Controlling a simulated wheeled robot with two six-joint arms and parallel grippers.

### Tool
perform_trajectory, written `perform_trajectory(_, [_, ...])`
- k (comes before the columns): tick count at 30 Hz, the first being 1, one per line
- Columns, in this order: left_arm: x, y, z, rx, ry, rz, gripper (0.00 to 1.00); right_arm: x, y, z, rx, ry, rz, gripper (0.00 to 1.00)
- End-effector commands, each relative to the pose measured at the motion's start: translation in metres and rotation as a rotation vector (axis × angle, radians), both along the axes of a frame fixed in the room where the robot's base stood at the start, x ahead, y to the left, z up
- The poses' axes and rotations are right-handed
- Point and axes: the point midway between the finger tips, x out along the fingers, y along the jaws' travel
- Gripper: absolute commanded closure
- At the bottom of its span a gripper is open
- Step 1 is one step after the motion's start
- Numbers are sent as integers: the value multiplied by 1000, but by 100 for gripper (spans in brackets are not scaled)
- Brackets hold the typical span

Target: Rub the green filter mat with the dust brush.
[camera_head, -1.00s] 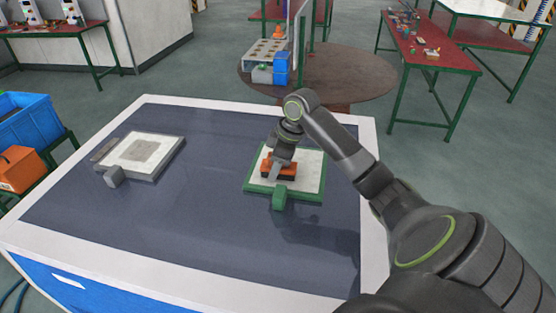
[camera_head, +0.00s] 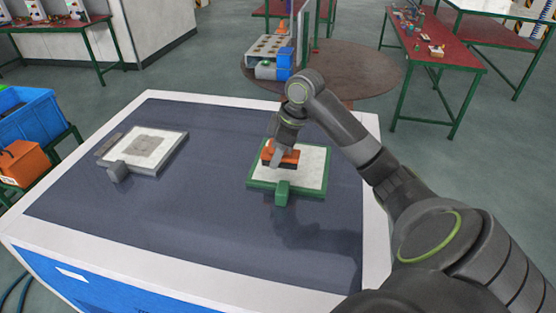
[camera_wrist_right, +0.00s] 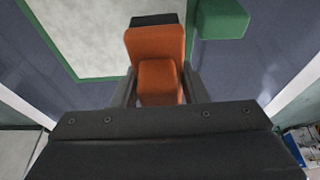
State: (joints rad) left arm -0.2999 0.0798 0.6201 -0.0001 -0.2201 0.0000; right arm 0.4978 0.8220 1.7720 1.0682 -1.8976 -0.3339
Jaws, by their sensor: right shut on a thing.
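The green filter mat (camera_head: 313,172) is a pale pad with a green frame and a green block-shaped tab at its front edge. It lies flat on the dark table top, right of the middle; its pale surface also shows in the right wrist view (camera_wrist_right: 95,35). My right gripper (camera_head: 277,155) is shut on the orange dust brush (camera_head: 289,157), which has a dark underside. The brush is over the left part of the mat and looks down on it, though exact contact is hard to tell. The brush also shows between the fingers in the right wrist view (camera_wrist_right: 157,60). My left gripper is out of view.
A grey-framed filter mat (camera_head: 150,148) with a grey tab lies at the table's left. The dark table top (camera_head: 200,215) between and in front of the mats is clear. A blue crate (camera_head: 35,125) and an orange box (camera_head: 22,160) stand off the table's left side.

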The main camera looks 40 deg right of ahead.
Motion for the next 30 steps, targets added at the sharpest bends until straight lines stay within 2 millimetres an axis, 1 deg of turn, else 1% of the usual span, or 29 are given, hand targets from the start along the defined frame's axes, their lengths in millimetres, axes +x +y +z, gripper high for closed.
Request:
perform_trajectory(1, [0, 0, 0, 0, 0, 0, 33, 1, 0, 6, -1, -5, 1, 78])
perform_trajectory(6, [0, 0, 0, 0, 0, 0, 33, 0, 0, 18, 0, -2, 1, 78])
perform_trajectory(17, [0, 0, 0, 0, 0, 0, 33, 0, 0, 20, 0, -1, 1, 78])
perform_trajectory(20, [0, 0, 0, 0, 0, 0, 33, 1, 0, 24, 0, -3, 2, 78])
perform_trajectory(27, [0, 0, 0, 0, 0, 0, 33, 1, 0, 45, 1, -3, 2, 78])
perform_trajectory(30, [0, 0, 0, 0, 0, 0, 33, 0, 0, 49, 0, -2, 1, 78])
